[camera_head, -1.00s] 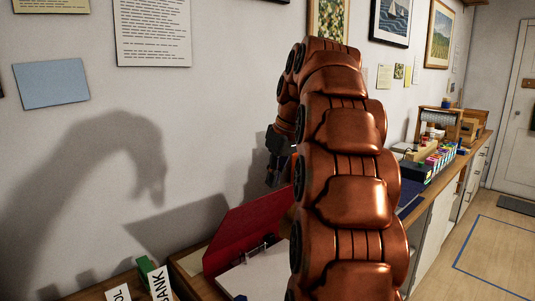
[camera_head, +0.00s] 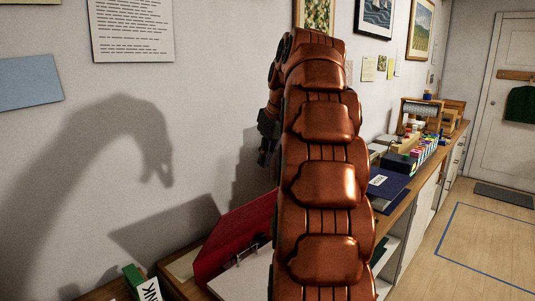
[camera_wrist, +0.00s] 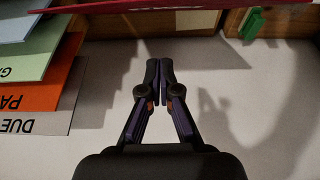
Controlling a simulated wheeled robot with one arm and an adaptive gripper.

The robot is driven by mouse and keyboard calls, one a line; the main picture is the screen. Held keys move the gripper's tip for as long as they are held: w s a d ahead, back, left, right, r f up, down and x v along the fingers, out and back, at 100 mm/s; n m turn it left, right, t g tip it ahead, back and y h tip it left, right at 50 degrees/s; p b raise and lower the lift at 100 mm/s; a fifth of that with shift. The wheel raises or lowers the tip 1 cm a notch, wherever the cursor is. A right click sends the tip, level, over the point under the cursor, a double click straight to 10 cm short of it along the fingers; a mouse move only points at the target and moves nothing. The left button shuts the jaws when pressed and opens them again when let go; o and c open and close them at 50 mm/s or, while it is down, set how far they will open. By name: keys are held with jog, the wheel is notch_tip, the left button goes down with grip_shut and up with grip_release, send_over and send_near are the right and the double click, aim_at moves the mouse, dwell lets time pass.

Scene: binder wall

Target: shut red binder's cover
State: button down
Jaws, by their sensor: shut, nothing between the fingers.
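The red binder (camera_head: 238,238) lies on the counter in the head view, its red cover standing up and tilted back toward the wall. White pages (camera_head: 248,277) and metal rings show inside; my arm hides its right part. My gripper (camera_head: 264,157) hangs above the cover's upper edge near the wall, partly behind my arm, apart from the cover in the picture. In the wrist view my gripper (camera_wrist: 160,64) has its fingertips together with nothing between them. A dark red strip (camera_wrist: 110,4), seemingly the cover's edge, crosses the top of that view.
A navy binder (camera_head: 388,184) lies farther along the counter, with boxes and racks behind. A green block (camera_head: 134,276) and label card (camera_head: 150,290) stand left of the red binder. Coloured labelled sheets (camera_wrist: 35,98) show at left in the wrist view. The floor (camera_head: 470,225) is clear.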

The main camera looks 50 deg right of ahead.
aim_at(270, 195)
jog(key=p+x, duration=0.1)
jog(key=x, duration=0.3)
jog(key=shift+f, duration=0.3)
jog(key=shift+s+f+p, duration=0.2)
jog(key=shift+s+f, duration=0.3)
jog(key=shift+s, duration=0.25)
jog(key=shift+s+f+p, duration=0.15)
jog(key=shift+s+f, duration=0.35)
jog(key=shift+s, duration=0.3)
jog(key=shift+a+f, duration=0.15)
jog(key=shift+f, duration=0.05)
